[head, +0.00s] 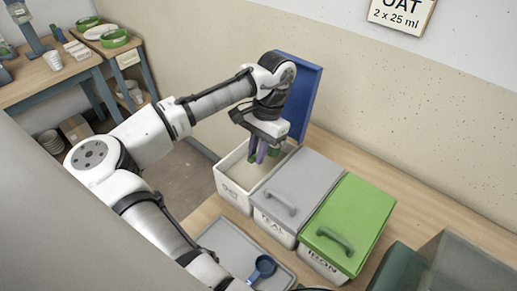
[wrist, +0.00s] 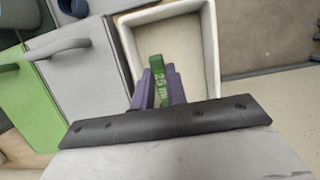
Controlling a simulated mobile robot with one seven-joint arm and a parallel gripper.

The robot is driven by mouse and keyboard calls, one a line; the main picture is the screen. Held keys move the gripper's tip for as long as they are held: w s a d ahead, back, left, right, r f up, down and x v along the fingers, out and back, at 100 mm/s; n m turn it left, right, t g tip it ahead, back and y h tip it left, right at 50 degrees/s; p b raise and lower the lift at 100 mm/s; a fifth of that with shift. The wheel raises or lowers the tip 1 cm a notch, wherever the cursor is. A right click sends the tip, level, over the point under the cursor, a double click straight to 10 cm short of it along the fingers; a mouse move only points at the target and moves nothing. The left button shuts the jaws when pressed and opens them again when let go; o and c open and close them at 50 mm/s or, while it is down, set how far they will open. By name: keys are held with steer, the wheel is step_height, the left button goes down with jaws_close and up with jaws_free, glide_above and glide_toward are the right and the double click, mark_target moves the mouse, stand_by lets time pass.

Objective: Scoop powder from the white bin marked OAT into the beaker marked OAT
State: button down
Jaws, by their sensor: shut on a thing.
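The white bin (head: 232,197) stands open at the left of a row of bins, its blue lid (head: 305,95) raised behind it. Its front label is hard to read. Pale powder shows inside. My gripper (head: 262,153) is over the bin opening, pointing down. In the wrist view my gripper (wrist: 160,90) is shut on a green scoop (wrist: 158,73) marked 25 ml. The scoop's bowl is hidden, so I cannot tell whether it touches the powder. I cannot make out a beaker marked OAT.
A grey-lidded bin (head: 290,185) and a green-lidded bin (head: 350,222) stand closed to the right. A grey tray (head: 222,238) holds a blue scoop (head: 263,267) in front. A wall sign (head: 401,12) reads OAT 2 x 25 ml. A side table (head: 40,80) stands at the back left.

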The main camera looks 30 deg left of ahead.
steer(key=shift+s+r+p, duration=0.15)
steer(key=shift+r+p, duration=0.4)
steer(key=shift+r, duration=0.15)
steer(key=shift+s+r+p, duration=0.15)
steer(key=shift+r+p, duration=0.35)
steer(key=shift+r, duration=0.2)
steer(key=shift+s+a, duration=0.1)
steer(key=shift+s, duration=0.2)
steer(key=shift+s+a+r+t, duration=0.1)
steer(key=shift+s+r+t, duration=0.4)
steer(key=shift+s, duration=0.3)
steer(key=shift+s+a+r+t, duration=0.15)
steer(key=shift+s+r+t, duration=0.3)
steer(key=shift+s+t, duration=0.25)
steer(key=shift+s+a+r+t, duration=0.1)
steer(key=shift+s+r+t, duration=0.4)
steer(key=shift+s, duration=0.35)
steer(key=shift+d+f, duration=0.1)
